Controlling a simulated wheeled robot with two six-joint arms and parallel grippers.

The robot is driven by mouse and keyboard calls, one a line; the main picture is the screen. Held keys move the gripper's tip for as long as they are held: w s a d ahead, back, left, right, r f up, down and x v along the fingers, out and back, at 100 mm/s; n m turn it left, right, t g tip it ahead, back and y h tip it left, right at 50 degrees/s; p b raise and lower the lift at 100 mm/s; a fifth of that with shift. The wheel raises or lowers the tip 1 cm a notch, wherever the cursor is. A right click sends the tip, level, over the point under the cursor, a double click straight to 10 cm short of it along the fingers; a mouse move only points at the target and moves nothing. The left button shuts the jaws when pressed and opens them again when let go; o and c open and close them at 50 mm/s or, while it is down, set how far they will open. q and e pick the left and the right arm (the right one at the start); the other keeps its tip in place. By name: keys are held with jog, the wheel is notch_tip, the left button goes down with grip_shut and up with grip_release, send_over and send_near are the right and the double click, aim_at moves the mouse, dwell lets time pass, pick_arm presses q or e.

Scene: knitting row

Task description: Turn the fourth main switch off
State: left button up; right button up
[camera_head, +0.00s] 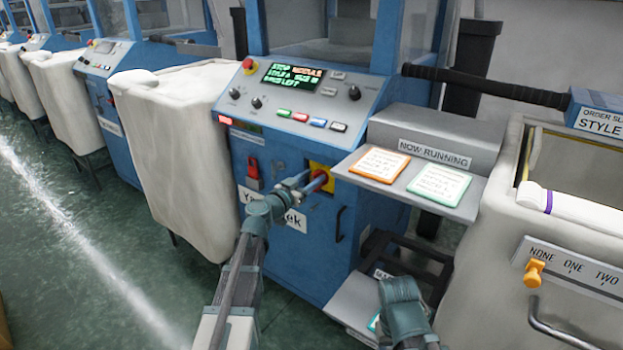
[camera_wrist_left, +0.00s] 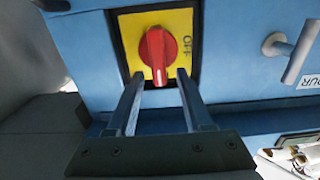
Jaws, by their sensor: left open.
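The main switch is a red rotary knob on a yellow plate (camera_head: 318,172), on the front of the nearest blue machine. In the left wrist view the red knob (camera_wrist_left: 157,55) has a white mark at its lower end, pointing down in the picture. The word OFF is on the yellow plate (camera_wrist_left: 186,28) right of the knob. My left gripper (camera_head: 312,183) is at the switch. In the left wrist view its open fingers (camera_wrist_left: 160,75) are either side of the knob's lower end, with small gaps visible. My right arm shows at the bottom, but its gripper does not.
The blue machine's sloped panel (camera_head: 300,92) has a lit display and buttons. A shelf (camera_head: 465,205) with two cards juts out right of the switch. A cream bin (camera_head: 180,150) stands left, and another (camera_head: 490,280) right. The green floor (camera_head: 110,250) is open at left.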

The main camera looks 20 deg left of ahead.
pick_arm(q)
jog(key=shift+w, duration=0.1)
grip_shut()
jog(key=shift+n, duration=0.3)
jog(key=shift+w+a+f+n+b, duration=0.15)
jog(key=shift+a+f+n+b, duration=0.25)
jog(key=shift+n, duration=2.45)
jog(key=shift+w+a+f+n+b, duration=0.1)
jog(key=shift+a+f+n+b, duration=0.3)
jog(key=shift+n, duration=2.5)
jog(key=shift+w+a+f+n+b, duration=0.15)
jog(key=shift+a+f+n+b, duration=0.25)
jog(key=shift+n, duration=2.45)
